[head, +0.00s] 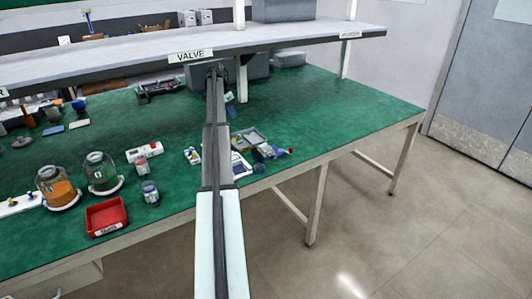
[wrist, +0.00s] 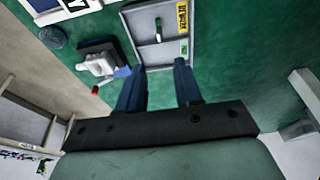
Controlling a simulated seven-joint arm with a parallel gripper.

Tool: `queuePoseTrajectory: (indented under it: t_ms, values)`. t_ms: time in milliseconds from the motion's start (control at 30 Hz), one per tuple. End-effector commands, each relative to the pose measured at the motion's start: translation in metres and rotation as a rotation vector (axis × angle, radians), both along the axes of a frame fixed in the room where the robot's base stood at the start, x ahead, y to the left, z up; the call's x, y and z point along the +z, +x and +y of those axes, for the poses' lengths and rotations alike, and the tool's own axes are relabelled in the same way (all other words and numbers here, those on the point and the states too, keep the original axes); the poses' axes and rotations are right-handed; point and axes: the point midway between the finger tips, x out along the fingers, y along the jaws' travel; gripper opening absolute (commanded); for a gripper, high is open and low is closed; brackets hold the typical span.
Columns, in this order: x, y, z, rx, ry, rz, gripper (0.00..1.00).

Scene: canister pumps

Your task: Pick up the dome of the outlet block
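My gripper (wrist: 158,72) is open in the wrist view, its two dark blue fingers apart with nothing between them. Past the fingertips lies a grey tray (wrist: 168,55) with a small green-and-white piece and a yellow label. Left of it is a block with a pale rounded top (wrist: 98,64), dark and blue parts and a red tip (wrist: 95,90); it may be the outlet block. A small dark round piece (wrist: 53,37), possibly a dome, lies farther left, apart from the fingers. I cannot tell for certain which piece is the dome. My gripper cannot be made out in the head view.
The green table (head: 330,110) has free room at the right. A shelf (head: 140,55) spans above its back. Two lidded jars, one with orange contents (head: 57,187), and a red bin (head: 106,217) stand at the left. My arm hides part of the table.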

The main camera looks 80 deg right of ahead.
Motion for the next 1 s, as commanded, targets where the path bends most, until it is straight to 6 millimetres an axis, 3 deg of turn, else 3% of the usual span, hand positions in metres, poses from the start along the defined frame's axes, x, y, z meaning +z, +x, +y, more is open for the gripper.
queuePoseTrajectory:
  t_ms: [133,433,667,833,1000]
  values:
    - [0.0,0.0,0.0,0.0,0.0,0.0,0.37]
    - [0.0,0.0,0.0,0.0,0.0,0.0,0.65]
    - [0.0,-0.001,0.0,-0.001,0.0,0.0,0.65]
    - [0.001,-0.027,-0.009,-0.028,0.0,0.0,0.65]
    - [0.002,-0.083,-0.012,-0.083,-0.004,-0.001,0.65]
